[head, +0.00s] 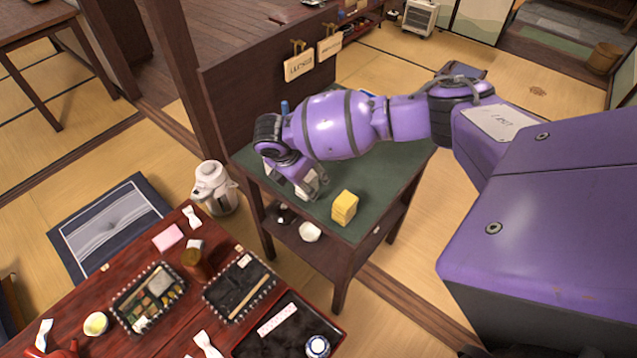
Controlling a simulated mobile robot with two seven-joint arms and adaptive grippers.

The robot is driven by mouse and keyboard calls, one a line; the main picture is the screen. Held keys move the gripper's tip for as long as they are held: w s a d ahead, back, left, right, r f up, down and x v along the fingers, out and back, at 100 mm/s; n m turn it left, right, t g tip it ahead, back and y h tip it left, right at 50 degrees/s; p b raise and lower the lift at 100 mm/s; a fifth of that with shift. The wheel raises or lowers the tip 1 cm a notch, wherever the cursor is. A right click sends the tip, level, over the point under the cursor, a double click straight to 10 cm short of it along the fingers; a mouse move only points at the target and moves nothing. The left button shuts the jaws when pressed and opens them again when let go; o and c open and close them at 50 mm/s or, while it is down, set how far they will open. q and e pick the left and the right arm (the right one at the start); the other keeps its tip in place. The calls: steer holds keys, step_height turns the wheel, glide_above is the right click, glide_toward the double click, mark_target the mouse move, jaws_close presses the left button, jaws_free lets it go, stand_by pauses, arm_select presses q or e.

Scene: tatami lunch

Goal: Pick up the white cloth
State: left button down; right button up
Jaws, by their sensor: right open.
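My right gripper (312,188) is open and points down over the left part of the green-topped stand (385,205). Pale grey-white shapes show at its fingertips; I cannot tell whether part of this is a white cloth or only the fingers. No white cloth can be made out clearly on the stand top, and the arm hides part of it. Small white twisted pieces, perhaps napkins, lie on the low red table, one near its far corner (191,217) and one at the front (207,343). My left gripper is not in view.
A yellow block stack (344,207) stands on the green top, right of the gripper. A white bowl-like thing (310,232) is on the shelf below. A dark panel (255,92) rises behind the stand. A white pot (213,188) stands on the floor at left.

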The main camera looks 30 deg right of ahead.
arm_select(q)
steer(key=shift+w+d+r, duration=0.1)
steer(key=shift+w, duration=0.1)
arm_select(e)
steer(key=shift+f, duration=0.1)
steer(key=c, duration=1.3)
steer(key=shift+c, duration=0.2)
steer(key=shift+w+r, duration=0.1)
steer(key=shift+r, duration=0.35)
step_height(320, 180, up, 2)
steer(key=shift+r, duration=0.1)
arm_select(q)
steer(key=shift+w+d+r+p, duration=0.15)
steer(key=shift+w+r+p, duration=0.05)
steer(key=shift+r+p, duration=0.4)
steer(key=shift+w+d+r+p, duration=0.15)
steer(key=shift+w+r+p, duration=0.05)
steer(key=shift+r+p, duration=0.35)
arm_select(e)
steer(key=s+a+r, duration=0.6)
steer(key=s+r, duration=0.4)
steer(key=s, duration=0.3)
